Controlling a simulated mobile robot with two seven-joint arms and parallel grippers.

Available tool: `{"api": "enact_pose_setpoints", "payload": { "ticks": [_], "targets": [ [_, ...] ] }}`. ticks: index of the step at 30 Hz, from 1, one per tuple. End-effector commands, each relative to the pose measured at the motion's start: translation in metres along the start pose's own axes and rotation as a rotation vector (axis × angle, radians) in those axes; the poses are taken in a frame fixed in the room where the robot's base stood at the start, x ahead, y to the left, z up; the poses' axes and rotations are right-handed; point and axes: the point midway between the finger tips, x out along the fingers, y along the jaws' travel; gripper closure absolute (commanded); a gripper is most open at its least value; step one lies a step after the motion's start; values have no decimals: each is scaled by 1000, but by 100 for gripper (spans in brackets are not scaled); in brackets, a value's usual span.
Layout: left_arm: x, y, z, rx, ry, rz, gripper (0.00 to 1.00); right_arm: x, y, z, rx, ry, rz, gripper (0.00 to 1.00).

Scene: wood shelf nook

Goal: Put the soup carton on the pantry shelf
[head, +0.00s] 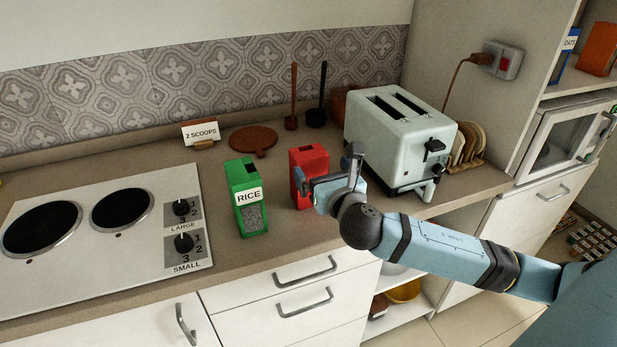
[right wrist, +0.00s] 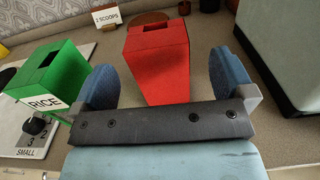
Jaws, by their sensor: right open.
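A red carton (head: 308,160), which I take to be the soup carton, stands upright on the counter; I see no readable label on it. In the right wrist view the red carton (right wrist: 157,65) stands ahead, in line with the gap between the fingers. My right gripper (head: 328,172) is open at the carton, its fingers apart; in the wrist view the gripper (right wrist: 160,82) shows a gap on both sides of the carton. The shelf (head: 562,92) at the upper right, which I take to be the pantry shelf, holds a blue box and an orange box. My left gripper is out of view.
A green rice box (head: 250,200) stands left of the red carton. A hob (head: 100,235) fills the left counter.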

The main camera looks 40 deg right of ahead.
Motion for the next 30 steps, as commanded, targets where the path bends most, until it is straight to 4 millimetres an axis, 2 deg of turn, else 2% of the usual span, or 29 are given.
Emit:
{"api": "enact_pose_setpoints", "payload": {
  "ticks": [3, 8, 18, 26, 27, 30],
  "targets": [
    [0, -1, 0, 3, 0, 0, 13, 16, 0, 0, 1, -1, 0, 0],
    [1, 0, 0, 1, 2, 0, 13, 25, 1, -1, 1, 0, 0, 0],
    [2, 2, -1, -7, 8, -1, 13, 70, 6, -4, 1, -2, 0, 0],
    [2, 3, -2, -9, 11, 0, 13, 73, 6, -4, 0, 0, 1, 0],
    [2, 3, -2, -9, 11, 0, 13, 73, 6, -4, 0, -1, 1, 2],
    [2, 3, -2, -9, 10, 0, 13, 73, 6, -4, 0, -1, 1, 25]
  ]
}}
